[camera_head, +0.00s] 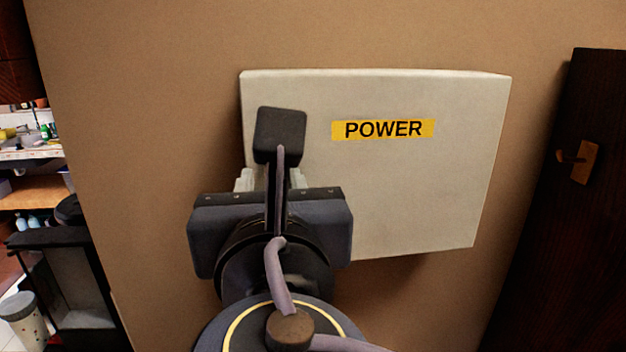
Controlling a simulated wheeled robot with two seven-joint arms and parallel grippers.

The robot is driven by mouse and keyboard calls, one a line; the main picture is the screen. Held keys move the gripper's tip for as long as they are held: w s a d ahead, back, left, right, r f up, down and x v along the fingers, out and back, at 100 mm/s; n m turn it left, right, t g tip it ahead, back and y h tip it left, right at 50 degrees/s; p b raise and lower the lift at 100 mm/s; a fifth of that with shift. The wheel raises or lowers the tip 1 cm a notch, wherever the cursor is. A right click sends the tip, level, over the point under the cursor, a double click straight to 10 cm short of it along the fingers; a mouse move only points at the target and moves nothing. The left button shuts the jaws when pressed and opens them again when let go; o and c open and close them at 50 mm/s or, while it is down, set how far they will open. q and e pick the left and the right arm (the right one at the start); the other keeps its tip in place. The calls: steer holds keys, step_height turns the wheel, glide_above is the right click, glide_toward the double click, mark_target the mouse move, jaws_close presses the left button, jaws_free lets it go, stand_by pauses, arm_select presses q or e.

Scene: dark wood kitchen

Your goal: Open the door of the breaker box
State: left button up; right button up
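The breaker box (415,190) is a pale grey, flat-fronted box on the tan wall, with a yellow "POWER" label (383,129). Its front looks closed. One of my arms comes up from the bottom, seemingly my right one. Its gripper (270,178) is in front of the box's lower left part, with its dark wrist parts covering that corner. Pale finger parts show on both sides of the black block on the wrist. The fingertips are hidden, so I cannot tell whether they touch the box. My other gripper is out of view.
At the left, past the wall's edge, are a dark cabinet (75,285), a bin (22,318) and cluttered shelves. Bare wall surrounds the box.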

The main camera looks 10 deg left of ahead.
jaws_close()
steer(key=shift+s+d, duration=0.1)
